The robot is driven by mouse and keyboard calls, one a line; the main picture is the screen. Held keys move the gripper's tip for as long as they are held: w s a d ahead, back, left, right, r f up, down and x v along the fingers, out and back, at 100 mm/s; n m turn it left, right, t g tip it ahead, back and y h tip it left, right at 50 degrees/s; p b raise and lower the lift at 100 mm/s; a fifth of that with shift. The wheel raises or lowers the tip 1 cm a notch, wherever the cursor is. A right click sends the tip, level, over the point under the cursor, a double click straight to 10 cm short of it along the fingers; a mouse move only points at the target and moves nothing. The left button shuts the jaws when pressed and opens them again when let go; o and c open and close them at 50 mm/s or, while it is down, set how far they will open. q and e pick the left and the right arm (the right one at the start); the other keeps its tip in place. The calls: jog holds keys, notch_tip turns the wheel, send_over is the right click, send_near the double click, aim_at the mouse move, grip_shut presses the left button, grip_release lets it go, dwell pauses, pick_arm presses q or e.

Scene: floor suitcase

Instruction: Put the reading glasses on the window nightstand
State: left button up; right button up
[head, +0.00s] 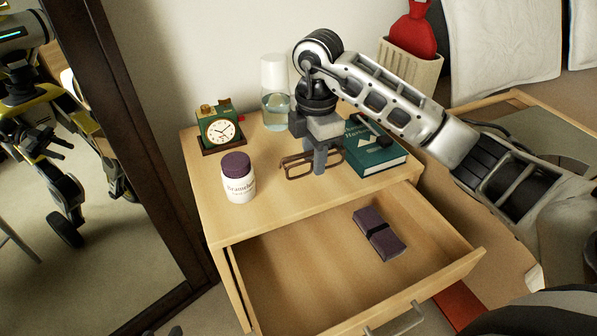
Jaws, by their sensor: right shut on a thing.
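The brown-framed reading glasses (297,168) are at the middle of the nightstand (275,205) top, at or just above the surface; I cannot tell if they touch it. My right gripper (319,168) points straight down and is shut on them, its fingers hiding part of the frame. My left gripper is not in view.
Around the glasses stand a clock (221,130), a purple-lidded jar (237,178), a glass carafe (275,95) and a green book (375,152). The drawer (300,275) is open with a dark case (379,234) inside. A mirror (85,200) stands left.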

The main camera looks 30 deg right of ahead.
jog(key=b, duration=0.2)
send_over(299, 183)
jog(key=f, duration=0.3)
jog(key=s+f, duration=0.1)
jog(key=f, duration=0.1)
jog(key=shift+f, duration=0.25)
jog(key=shift+w+f, duration=0.35)
notch_tip(299, 183, down, 3)
jog(key=shift+w+f+b, duration=0.15)
jog(key=shift+b, duration=0.55)
pick_arm(q)
jog(key=r+t, duration=0.1)
jog(key=d+r+t+h, duration=0.1)
jog(key=shift+s+r+m, duration=0.1)
jog(key=shift+r+m, duration=0.2)
jog(key=shift+r, duration=0.1)
jog(key=shift+f, duration=0.1)
pick_arm(e)
jog(key=o, duration=1)
jog(key=shift+f, duration=0.15)
jog(key=shift+c, duration=0.2)
pick_arm(q)
jog(key=shift+f, duration=0.1)
